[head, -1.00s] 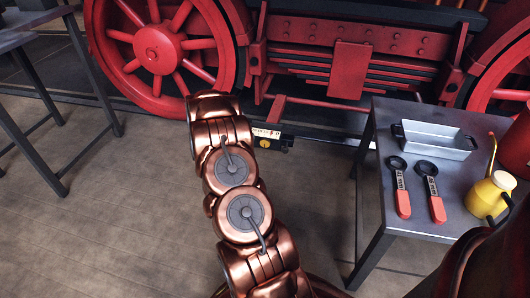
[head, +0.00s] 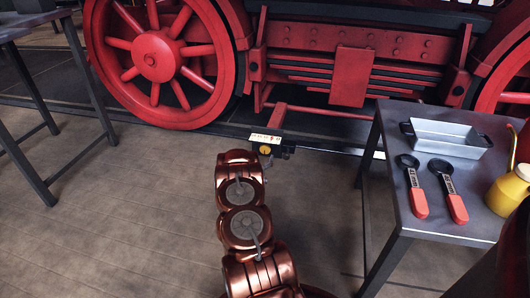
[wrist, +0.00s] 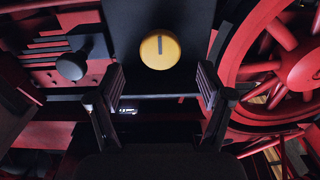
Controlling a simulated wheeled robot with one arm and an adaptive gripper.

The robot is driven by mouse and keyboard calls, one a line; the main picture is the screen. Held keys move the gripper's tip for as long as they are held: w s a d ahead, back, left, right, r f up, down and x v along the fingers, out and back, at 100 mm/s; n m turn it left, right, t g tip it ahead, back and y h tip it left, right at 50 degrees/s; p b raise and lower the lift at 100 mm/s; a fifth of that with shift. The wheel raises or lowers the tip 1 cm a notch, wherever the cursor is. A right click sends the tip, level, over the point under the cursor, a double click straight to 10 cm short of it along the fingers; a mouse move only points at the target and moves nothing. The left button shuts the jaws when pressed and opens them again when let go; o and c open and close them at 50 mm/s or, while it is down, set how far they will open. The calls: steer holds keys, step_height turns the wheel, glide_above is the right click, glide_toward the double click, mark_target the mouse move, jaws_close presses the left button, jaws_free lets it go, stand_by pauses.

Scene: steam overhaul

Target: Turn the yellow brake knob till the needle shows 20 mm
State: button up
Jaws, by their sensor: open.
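The yellow brake knob (wrist: 159,51) is round, with a dark line on its face, set on a black panel (wrist: 190,20) in the wrist view. In the head view the knob (head: 265,150) is small, just below a white scale strip (head: 265,138) with dark marks too small to read. No needle can be made out. My gripper (wrist: 161,80) is open and empty, one finger on each side below the knob in the wrist view. The knob appears beyond the fingertips, not between them.
A black round handle (wrist: 74,64) sticks out left of the knob in the wrist view. A red spoked wheel (head: 152,55) stands behind. A grey table (head: 415,225) at the right holds a metal tray (head: 445,140), two red-handled tools (head: 418,202) and a yellow oil can (head: 508,190).

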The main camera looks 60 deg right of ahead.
mark_target(265, 150)
steer(key=shift+b+x, duration=1.3)
steer(key=shift+x, duration=1.8)
steer(key=shift+f, duration=0.1)
steer(key=c, duration=1.2)
steer(key=shift+p, duration=0.35)
